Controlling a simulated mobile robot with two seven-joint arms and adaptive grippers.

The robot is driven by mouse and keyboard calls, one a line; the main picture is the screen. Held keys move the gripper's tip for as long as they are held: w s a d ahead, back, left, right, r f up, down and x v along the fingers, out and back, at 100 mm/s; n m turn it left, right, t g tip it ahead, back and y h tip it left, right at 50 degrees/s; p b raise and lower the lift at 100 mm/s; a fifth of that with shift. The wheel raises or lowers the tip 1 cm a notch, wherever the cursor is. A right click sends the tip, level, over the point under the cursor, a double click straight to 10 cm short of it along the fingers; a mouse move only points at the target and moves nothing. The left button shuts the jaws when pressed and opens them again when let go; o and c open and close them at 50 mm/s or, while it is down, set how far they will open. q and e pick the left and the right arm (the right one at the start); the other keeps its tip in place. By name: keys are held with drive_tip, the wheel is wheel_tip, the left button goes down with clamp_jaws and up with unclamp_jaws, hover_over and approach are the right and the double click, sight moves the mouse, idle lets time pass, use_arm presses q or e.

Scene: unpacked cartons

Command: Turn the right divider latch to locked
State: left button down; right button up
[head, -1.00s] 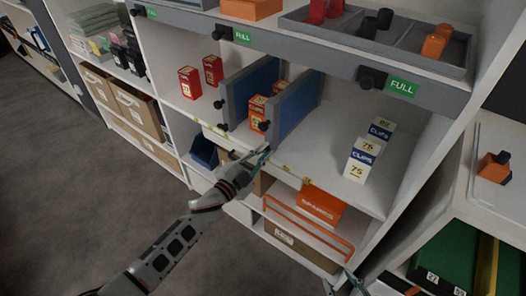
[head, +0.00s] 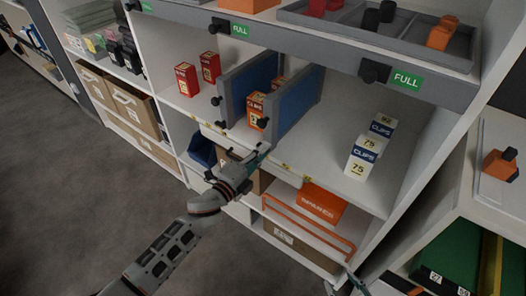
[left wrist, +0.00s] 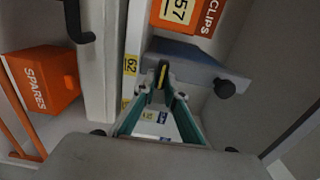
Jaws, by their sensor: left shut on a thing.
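The right divider (head: 296,100) is a blue panel with a grey front edge and a black knob (head: 263,123), standing on the white shelf. Its front also shows in the left wrist view (left wrist: 195,59), with the knob (left wrist: 225,88) clear of the fingers. My left gripper (head: 264,149) is at the divider's lower front, by the shelf edge. In the left wrist view its teal fingers close on a small dark latch piece (left wrist: 161,76) with a yellow strip. The latch is hidden in the head view. My right gripper (head: 350,279) shows only partly at the bottom edge.
The left divider (head: 240,88) stands beside it, with orange clip boxes (head: 256,108) between them. White-and-blue clip boxes (head: 369,147) stand to the right; shelf floor between is clear. An orange spares bin (head: 320,202) is below. A rail with black knobs (head: 374,73) runs above.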

idle(0.5)
use_arm(q)
drive_tip(key=c, duration=2.1)
unclamp_jaws()
use_arm(e)
drive_tip(key=shift+w, duration=0.1)
use_arm(q)
drive_tip(key=v, duration=1.2)
drive_tip(key=s+a+f+n+g+y+p, duration=0.1)
drive_tip(key=s+a+f+n+y+p, duration=0.1)
drive_tip(key=s+n, duration=0.5)
drive_tip(key=s+a+f+n+g+y+p, duration=0.1)
drive_tip(key=s+a+f+n+y+p, duration=0.1)
drive_tip(key=s+a+f+n, duration=0.3)
drive_tip(key=s+a+f+n+g+y+p, duration=0.2)
drive_tip(key=s+a+n, duration=0.4)
drive_tip(key=s, duration=0.6)
drive_tip(key=shift+s+a+f+n+y+p, duration=0.15)
drive_tip(key=shift+f+n+y+p, duration=0.15)
drive_tip(key=shift+f+n+y, duration=0.3)
drive_tip(key=shift+s+d+f+n+y+p, duration=0.15)
drive_tip(key=shift+f+n+y+p, duration=0.2)
drive_tip(key=shift+f+n, duration=0.4)
use_arm(e)
drive_tip(key=shift+m, duration=0.3)
drive_tip(key=r, duration=0.1)
drive_tip(key=a+r, duration=0.1)
drive_tip(key=r, duration=0.3)
drive_tip(key=shift+s+a, duration=0.3)
drive_tip(key=shift+s, duration=0.05)
